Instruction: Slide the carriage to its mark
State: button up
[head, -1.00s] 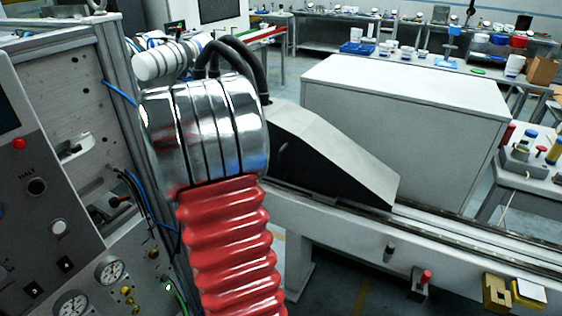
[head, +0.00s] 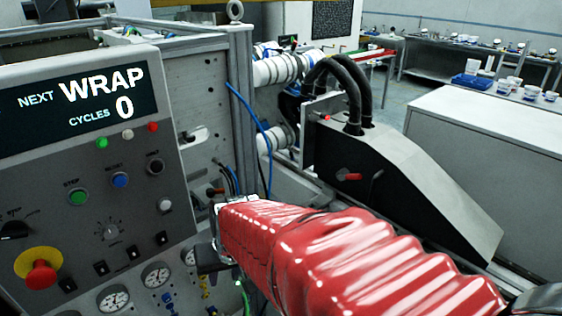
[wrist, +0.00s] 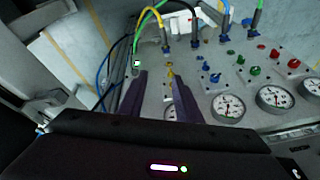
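A wedge-shaped housing (head: 400,180), black-sided with a pale grey sloping top, sits on the rail bed in the head view. It looks like the carriage, but I cannot be sure. Two thick black hoses enter its top, and a red-handled lever (head: 349,175) is on its side. I cannot make out its mark. My gripper (wrist: 159,76) shows two dark fingers apart with nothing held between them. They point towards the lower panel with its gauges and small valves. In the head view my gripper is partly hidden by my red-sleeved arm, left of and apart from the housing.
The control panel (head: 95,190) at left has a red emergency knob (head: 40,272), buttons and gauges (head: 155,275). A blue cable (head: 250,125) hangs along the machine frame. A large white cabinet (head: 485,150) stands behind the housing. Hoses (wrist: 150,15) hang near my fingers in the wrist view.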

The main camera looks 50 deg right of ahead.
jog(key=s+a+r+n+t, duration=0.1)
jog(key=s+a+r+n, duration=0.4)
jog(key=a+r, duration=0.4)
jog(key=shift+s+a+r+t, duration=0.3)
jog(key=shift+a+r, duration=0.1)
jog(key=shift+a, duration=0.15)
